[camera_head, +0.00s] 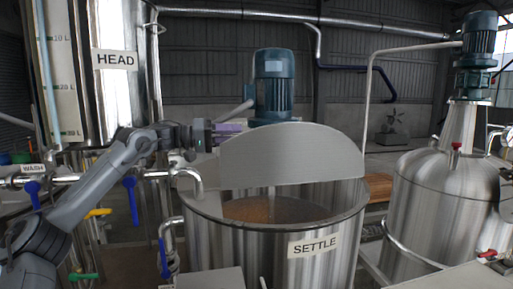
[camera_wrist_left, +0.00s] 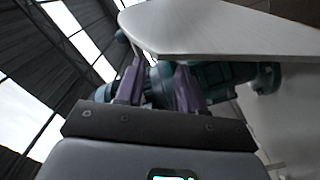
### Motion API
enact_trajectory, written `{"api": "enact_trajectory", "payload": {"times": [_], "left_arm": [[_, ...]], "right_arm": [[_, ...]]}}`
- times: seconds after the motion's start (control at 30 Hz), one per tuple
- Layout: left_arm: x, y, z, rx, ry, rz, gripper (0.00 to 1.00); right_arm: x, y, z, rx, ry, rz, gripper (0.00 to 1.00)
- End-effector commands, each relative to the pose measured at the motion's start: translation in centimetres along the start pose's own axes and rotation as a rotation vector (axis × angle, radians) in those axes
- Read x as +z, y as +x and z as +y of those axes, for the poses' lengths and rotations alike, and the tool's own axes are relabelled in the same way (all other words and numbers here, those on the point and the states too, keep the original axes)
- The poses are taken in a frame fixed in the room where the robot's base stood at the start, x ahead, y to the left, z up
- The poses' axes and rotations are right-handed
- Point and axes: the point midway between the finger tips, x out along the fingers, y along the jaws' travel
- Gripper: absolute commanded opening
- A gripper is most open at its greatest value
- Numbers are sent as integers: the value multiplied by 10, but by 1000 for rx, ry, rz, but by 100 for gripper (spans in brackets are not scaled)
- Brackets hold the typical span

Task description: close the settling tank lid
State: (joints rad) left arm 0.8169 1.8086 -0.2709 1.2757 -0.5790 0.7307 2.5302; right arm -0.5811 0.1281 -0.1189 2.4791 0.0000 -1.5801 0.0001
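The settling tank (camera_head: 338,222) is a round steel vessel with a SETTLE label, and brown liquid shows inside it. Its half-round lid (camera_head: 292,157) stands raised, tilted up over the back half of the opening. My left gripper (camera_head: 240,127) is at the lid's upper left edge, beside the motor. In the left wrist view, its two purple fingers (camera_wrist_left: 160,75) are apart with nothing gripped between them. The lid (camera_wrist_left: 225,28) shows there above and right of the fingers; I cannot tell whether they touch it. My right gripper is not in view.
A blue-green motor (camera_head: 273,80) rises behind the lid, and it also shows past the fingers in the wrist view. The HEAD tank (camera_head: 125,75) stands at left, with pipes and blue valve handles (camera_head: 131,198). Another domed tank (camera_head: 440,200) stands at right.

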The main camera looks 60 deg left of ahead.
Motion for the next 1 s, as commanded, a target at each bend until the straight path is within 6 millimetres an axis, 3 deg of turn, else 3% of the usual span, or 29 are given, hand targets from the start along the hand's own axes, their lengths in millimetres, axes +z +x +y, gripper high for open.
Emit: {"api": "enact_trajectory", "payload": {"times": [0.17, 0.6, 1.0], "left_arm": [[3, 9, -4, -2, 0, -2, 38], [2, 63, -2, -2, -1, -3, 38], [3, 75, -5, 0, 0, 0, 38]], "right_arm": [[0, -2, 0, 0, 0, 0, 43], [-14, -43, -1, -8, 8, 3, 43], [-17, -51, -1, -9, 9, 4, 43]]}}
